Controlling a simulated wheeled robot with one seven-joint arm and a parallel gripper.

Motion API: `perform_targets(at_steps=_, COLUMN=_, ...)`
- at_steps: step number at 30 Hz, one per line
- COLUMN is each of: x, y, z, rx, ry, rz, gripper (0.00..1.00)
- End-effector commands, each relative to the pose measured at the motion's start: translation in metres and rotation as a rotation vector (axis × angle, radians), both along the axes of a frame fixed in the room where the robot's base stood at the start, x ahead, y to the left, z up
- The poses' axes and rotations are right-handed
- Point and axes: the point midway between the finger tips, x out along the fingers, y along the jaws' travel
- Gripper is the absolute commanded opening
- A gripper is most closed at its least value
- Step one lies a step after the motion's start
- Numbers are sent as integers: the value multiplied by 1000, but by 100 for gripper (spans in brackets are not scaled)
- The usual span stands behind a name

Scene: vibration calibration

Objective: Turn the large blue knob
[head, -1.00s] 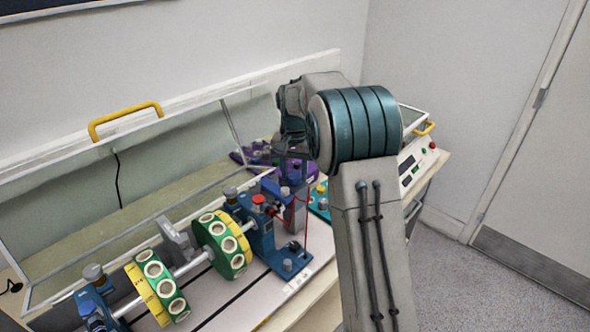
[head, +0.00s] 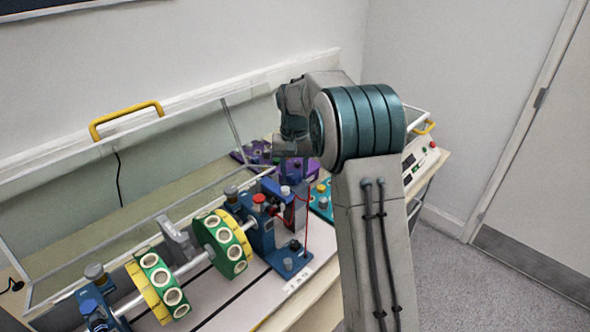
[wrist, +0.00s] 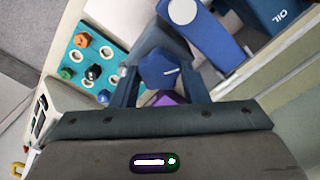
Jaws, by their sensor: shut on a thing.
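The large blue knob (wrist: 160,71) is a faceted blue cap with a pale line on top, in the middle of the wrist view. My gripper (wrist: 162,80) is shut on it, with one dark finger on each side. In the head view my gripper (head: 294,150) points down behind the blue end stand of the shaft rig. The knob cannot be made out clearly there.
The rig's shaft carries two green and yellow discs (head: 232,243) at the front left. A teal panel with several small knobs (wrist: 91,62) lies beside my gripper. A clear cover with a yellow handle (head: 125,119) stands open behind. A purple unit (head: 252,153) stands at the back.

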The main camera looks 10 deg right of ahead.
Motion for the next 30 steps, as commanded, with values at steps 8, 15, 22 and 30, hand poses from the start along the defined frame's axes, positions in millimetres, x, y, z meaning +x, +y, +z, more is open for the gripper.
perform_targets(at_steps=8, x=1, y=0, z=2, rx=0, ry=-6, rz=0, gripper=62)
perform_targets(at_steps=15, x=1, y=0, z=7, rx=0, ry=-5, rz=0, gripper=62)
perform_targets(at_steps=22, x=2, y=0, z=49, rx=0, ry=-9, rz=0, gripper=62)
perform_targets(at_steps=30, x=2, y=0, z=110, rx=0, ry=-9, rz=0, gripper=62)
